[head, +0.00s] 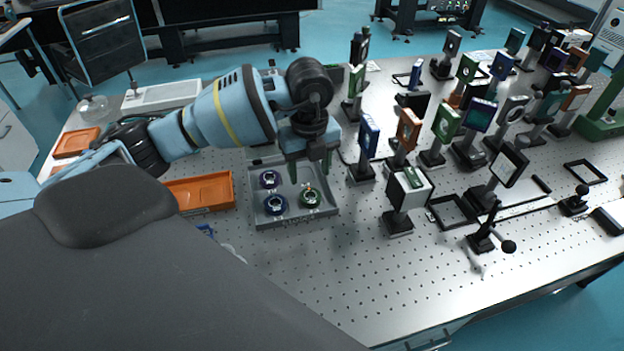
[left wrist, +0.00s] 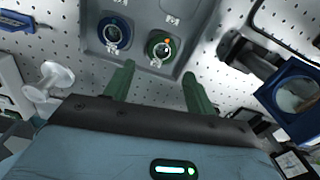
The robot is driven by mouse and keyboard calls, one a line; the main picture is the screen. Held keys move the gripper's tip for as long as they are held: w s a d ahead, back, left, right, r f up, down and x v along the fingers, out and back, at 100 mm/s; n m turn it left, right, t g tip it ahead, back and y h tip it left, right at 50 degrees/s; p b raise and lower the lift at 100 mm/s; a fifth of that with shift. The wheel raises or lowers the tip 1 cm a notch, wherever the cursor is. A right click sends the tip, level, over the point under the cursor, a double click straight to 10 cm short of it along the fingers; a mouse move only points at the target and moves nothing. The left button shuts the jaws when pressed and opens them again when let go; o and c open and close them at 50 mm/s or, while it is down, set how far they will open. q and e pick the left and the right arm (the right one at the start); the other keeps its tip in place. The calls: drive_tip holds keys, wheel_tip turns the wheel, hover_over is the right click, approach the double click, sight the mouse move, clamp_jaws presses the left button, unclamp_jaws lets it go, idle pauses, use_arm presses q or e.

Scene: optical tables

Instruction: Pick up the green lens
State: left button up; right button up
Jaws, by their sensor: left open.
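The green lens (head: 310,196) sits in the front right place of a grey tray (head: 262,221) on the optical table. A blue lens (head: 275,205) lies to its left and a purple lens (head: 270,179) behind that one. My left gripper (head: 309,172) is open and empty above the back right of the tray, with its fingers pointing down. In the left wrist view the green lens (left wrist: 160,48) is ahead of and between the two green fingers (left wrist: 155,90), apart from them. The blue lens (left wrist: 114,33) is left of it. My right gripper is not in view.
Many optics on posts crowd the table to the right; a blue-framed mount (head: 368,135) stands close to the tray's right side. An orange bin (head: 203,192) is left of the tray. The perforated table (head: 320,270) in front of the tray is clear.

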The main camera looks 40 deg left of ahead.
sight(311, 196)
use_arm(q)
drive_tip(key=shift+w+a, duration=0.15)
drive_tip(key=shift+w, duration=0.05)
drive_tip(key=shift+s, duration=0.15)
drive_tip(key=shift+f, duration=1.35)
drive_tip(key=f, duration=0.5)
drive_tip(key=shift+d, duration=0.2)
